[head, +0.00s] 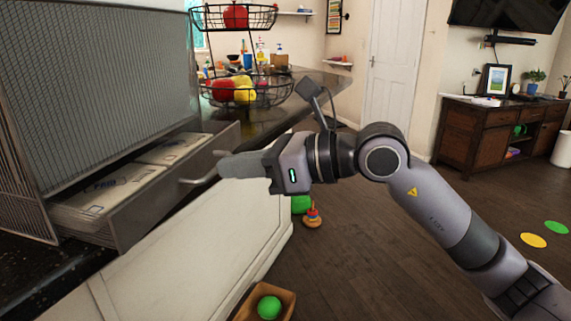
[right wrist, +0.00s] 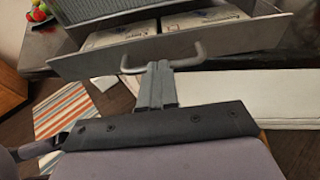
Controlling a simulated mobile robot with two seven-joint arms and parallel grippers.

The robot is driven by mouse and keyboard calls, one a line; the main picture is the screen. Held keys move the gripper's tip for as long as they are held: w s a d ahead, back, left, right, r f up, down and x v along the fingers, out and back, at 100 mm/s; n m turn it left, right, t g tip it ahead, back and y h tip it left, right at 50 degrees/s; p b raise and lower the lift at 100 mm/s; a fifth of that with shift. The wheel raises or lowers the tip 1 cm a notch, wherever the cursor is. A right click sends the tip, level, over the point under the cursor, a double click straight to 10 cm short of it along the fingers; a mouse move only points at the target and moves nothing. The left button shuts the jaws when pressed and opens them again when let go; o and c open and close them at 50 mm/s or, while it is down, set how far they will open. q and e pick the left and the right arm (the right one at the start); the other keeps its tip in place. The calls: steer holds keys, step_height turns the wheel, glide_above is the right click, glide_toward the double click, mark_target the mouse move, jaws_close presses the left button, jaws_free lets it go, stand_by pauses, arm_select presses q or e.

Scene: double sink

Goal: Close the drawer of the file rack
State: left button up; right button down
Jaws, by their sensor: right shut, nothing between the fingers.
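The grey mesh file rack (head: 95,95) stands on the dark counter at the left in the head view. Its drawer (head: 150,207) is pulled out, with papers (head: 105,190) lying inside. The drawer's bar handle (head: 198,180) sticks out from its front. My right gripper (head: 222,167) is shut and empty, its fingertips at the handle. In the right wrist view the shut fingers (right wrist: 157,72) point at the middle of the handle (right wrist: 162,62) on the drawer front (right wrist: 235,40); whether they touch it I cannot tell. My left gripper is not in view.
A tiered wire fruit basket (head: 245,92) stands on the counter behind the rack. White cabinet fronts (head: 190,260) lie below the counter. A wooden box (head: 265,303) with a green ball and a stacking toy (head: 312,217) are on the floor. The wooden floor at right is mostly clear.

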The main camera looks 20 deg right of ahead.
mark_target(197, 156)
steer(key=x, duration=0.3)
steer(key=r+x, duration=0.1)
steer(key=x, duration=0.4)
steer(key=shift+w+a+r, duration=0.25)
steer(key=shift+a+r, duration=0.1)
steer(key=shift+a, duration=0.15)
steer(key=shift+r, duration=0.15)
steer(key=shift+d, duration=0.15)
